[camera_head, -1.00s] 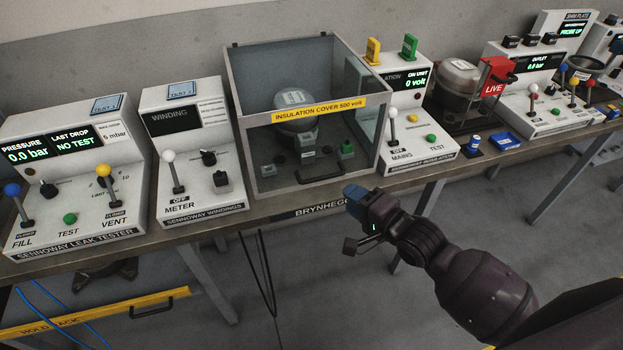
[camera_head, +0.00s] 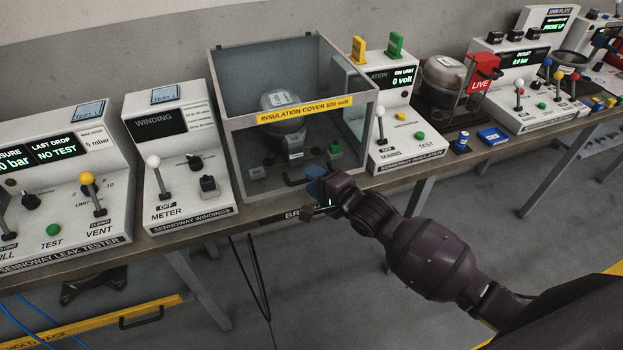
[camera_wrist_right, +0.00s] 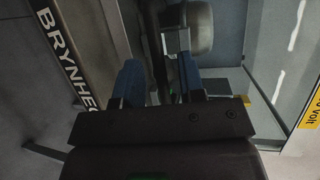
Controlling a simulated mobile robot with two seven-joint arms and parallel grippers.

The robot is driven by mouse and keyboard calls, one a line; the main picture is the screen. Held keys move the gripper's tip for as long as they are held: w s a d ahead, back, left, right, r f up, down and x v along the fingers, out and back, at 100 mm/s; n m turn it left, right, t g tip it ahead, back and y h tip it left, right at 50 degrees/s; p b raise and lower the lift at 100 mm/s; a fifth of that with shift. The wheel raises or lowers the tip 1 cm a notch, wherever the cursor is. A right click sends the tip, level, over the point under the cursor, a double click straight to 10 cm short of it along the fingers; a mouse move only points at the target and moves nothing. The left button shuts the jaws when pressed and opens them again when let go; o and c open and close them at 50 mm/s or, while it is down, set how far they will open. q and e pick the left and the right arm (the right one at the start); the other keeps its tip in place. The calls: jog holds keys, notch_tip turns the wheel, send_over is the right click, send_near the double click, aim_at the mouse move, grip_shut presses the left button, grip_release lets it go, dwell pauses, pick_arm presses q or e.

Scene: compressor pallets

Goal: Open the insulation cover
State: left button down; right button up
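The insulation cover (camera_head: 304,110) is a clear box with a grey frame and a yellow label reading 500 volt. It stands closed on the bench, over a grey compressor (camera_head: 283,103). A dark handle (camera_head: 294,182) sits low on its front, partly hidden by my right gripper (camera_head: 312,190). In the right wrist view my right gripper (camera_wrist_right: 160,78) has its two blue fingers apart, pointing at the cover's lower front. Whether the handle lies between them is hard to tell. The yellow label shows at the right edge of that view (camera_wrist_right: 312,108). My left gripper is not in view.
The windings tester (camera_head: 178,150) stands close left of the cover, and the insulation unit (camera_head: 400,120) with levers close right. The bench front edge (camera_head: 160,238) runs below. A red LIVE sign (camera_head: 482,78) is further right.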

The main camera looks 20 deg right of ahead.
jog(key=shift+w+a+f, duration=0.1)
jog(key=shift+w+a, duration=0.15)
jog(key=shift+w, duration=0.3)
grip_shut()
